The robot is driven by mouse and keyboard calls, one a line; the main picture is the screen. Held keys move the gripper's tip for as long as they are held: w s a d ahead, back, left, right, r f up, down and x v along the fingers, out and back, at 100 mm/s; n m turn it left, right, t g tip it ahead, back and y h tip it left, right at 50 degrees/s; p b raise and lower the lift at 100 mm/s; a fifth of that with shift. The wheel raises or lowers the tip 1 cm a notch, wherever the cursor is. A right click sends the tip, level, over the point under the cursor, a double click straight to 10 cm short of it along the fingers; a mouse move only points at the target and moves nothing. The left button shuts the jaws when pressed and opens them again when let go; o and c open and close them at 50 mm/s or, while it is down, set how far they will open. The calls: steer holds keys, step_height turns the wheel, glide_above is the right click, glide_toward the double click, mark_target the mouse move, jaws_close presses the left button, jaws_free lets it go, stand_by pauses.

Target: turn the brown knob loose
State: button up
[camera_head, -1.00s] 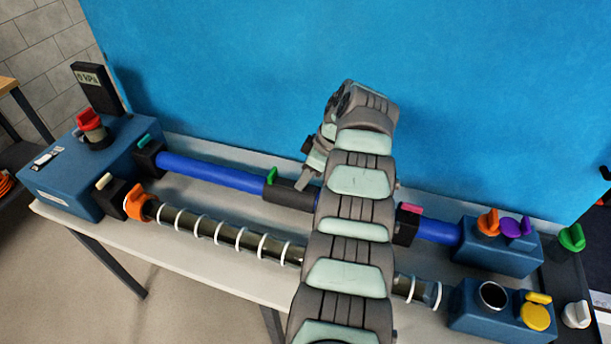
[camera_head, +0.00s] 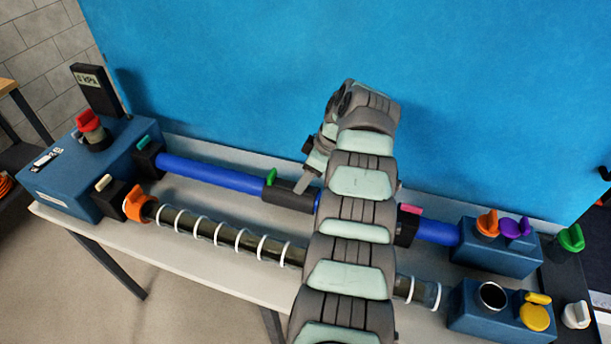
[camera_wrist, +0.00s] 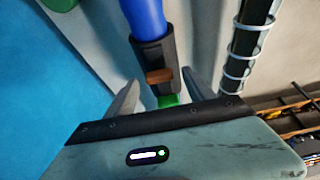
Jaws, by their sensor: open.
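The brown knob (camera_wrist: 158,76) shows in the wrist view as a small bar lying across a black coupling (camera_wrist: 152,52) on the blue pipe. In the head view it is hidden behind my arm. My gripper (camera_wrist: 157,88) is open, with one finger on each side of the coupling and knob. I see no contact, and the height of the fingertips above the knob is hard to judge. A green knob (camera_wrist: 168,101) on the same coupling sits close to my palm, partly hidden by it. In the head view my gripper (camera_head: 307,176) is over the coupling (camera_head: 290,194), beside the green knob (camera_head: 271,177).
A ringed dark tube (camera_head: 228,235) runs along the front of the bench, parallel to the blue pipe (camera_head: 212,173). A blue box (camera_head: 75,185) with a red knob (camera_head: 88,121) stands at left. Smaller boxes with orange, purple and yellow knobs stand at right. A blue panel rises behind.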

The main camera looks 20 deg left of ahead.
steer(key=p+v, duration=0.1)
steer(key=v, duration=0.9)
steer(key=shift+p, duration=0.3)
steer(key=shift+d, duration=0.1)
steer(key=shift+r, duration=0.1)
